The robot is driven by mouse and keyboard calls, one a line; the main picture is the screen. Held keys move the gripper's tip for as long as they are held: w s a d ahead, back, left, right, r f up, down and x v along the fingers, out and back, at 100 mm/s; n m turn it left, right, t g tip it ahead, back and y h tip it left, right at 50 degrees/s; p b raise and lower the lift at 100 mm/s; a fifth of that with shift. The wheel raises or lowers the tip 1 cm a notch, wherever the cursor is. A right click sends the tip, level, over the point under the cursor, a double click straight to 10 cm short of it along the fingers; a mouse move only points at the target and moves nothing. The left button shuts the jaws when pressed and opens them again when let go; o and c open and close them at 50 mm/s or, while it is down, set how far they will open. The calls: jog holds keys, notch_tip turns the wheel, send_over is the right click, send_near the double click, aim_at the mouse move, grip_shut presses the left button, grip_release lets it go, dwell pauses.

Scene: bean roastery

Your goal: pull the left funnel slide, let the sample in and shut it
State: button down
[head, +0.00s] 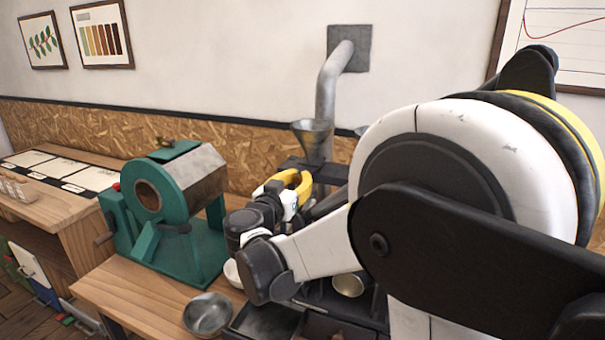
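The left funnel (312,140) is a grey metal cone on a dark stand (300,166), in the middle of the head view. A sliver of a second funnel (361,131) shows to its right, mostly hidden behind my arm. I cannot make out the left funnel's slide. My arm reaches in from the right and folds back below the left funnel. My gripper (326,207) seems to be the dark shape just below the stand. My own links largely cover it, so its fingers and any contact are hidden.
A green sample roaster (180,200) stands left of my arm on the wooden bench (140,292). A metal bowl (208,314) is near the front, with a white bowl (233,273) behind it. A metal cup (350,284) sits below my arm. A bent pipe (328,85) rises behind the left funnel.

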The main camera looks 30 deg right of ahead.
jog(key=shift+s+a, duration=0.25)
jog(key=shift+a, duration=0.05)
jog(key=c, duration=1.4)
grip_release()
jog(key=shift+s+a, duration=0.1)
jog(key=shift+a, duration=0.05)
jog(key=shift+o, duration=0.8)
jog(key=shift+s+a, duration=0.1)
jog(key=shift+a, duration=0.05)
jog(key=v, duration=1.1)
jog(key=shift+s+a, duration=0.25)
jog(key=shift+c, duration=0.5)
